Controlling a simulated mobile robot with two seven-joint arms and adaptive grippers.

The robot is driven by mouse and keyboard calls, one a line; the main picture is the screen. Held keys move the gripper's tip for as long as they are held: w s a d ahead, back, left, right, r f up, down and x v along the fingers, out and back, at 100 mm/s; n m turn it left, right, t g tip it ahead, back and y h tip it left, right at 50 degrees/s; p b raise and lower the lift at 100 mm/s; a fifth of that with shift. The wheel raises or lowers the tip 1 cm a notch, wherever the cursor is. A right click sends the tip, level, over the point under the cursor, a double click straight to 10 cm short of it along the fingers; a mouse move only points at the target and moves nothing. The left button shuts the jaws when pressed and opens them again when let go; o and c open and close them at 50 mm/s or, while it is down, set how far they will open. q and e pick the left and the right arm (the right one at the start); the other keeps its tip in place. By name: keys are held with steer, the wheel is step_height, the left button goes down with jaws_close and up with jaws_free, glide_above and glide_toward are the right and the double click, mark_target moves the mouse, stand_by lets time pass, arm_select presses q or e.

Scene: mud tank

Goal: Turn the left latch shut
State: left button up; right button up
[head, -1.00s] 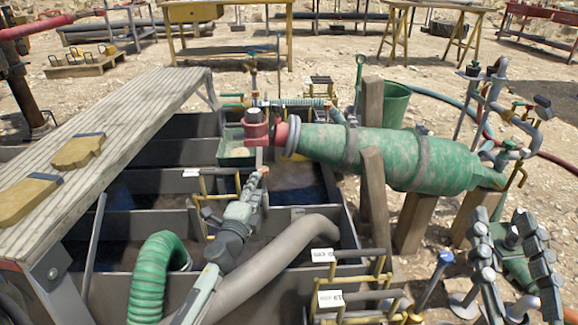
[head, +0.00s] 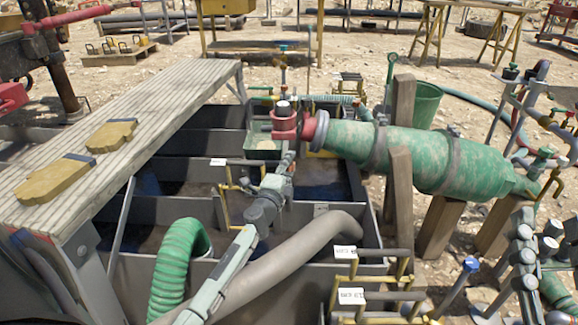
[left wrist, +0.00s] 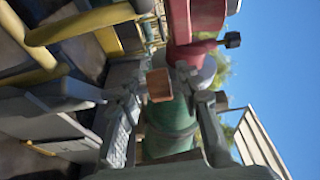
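A red end fitting (head: 284,124) with a dark cap sits at the left end of the large green cylinder (head: 410,160). My left gripper (head: 288,160) is just below this fitting. In the left wrist view the fingers of my left gripper (left wrist: 165,95) stand apart. A small brown block (left wrist: 160,85) shows between them; I cannot tell whether they touch it. Beyond are the red fitting (left wrist: 190,25), a red lever with a black knob (left wrist: 232,40) and the green cylinder (left wrist: 168,125). I cannot clearly tell which part is the left latch. My right gripper is not in view.
Open tank compartments with grey walls (head: 240,208) lie under my left arm. A plank walkway (head: 150,125) runs along the left. A green hose (head: 175,265), a grey pipe (head: 285,260) and yellow railings (head: 335,285) are near. Wooden posts (head: 398,185) stand by the cylinder.

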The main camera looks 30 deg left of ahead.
arm_select(q)
jaws_close()
steer(key=shift+m+h, duration=0.4)
steer(key=shift+h, duration=0.2)
steer(key=m+h, duration=0.1)
steer(key=h, duration=0.1)
steer(key=shift+f+m+t+h, duration=0.1)
steer(key=shift+m+t+h, duration=0.2)
steer(key=shift+m+h, duration=0.1)
steer(key=m+h+b, duration=0.1)
steer(key=m+h, duration=0.1)
steer(key=h, duration=0.1)
steer(key=shift+m+h+b, duration=0.55)
steer(key=shift+m+h, duration=0.25)
steer(key=shift+h, duration=0.5)
arm_select(e)
steer(key=shift+s+d+r+t, duration=0.3)
steer(key=shift+s+r+t, duration=0.05)
steer(key=shift+r+t, duration=0.25)
steer(key=shift+s+d+r+t, duration=0.25)
steer(key=shift+s+r+t, duration=0.15)
steer(key=shift+r+t, duration=0.2)
steer(key=shift+s+d+r+t, duration=0.3)
steer(key=shift+s+r+t, duration=0.05)
steer(key=shift+r+t, duration=0.25)
arm_select(q)
steer(key=shift+o, duration=1.4)
jaws_free()
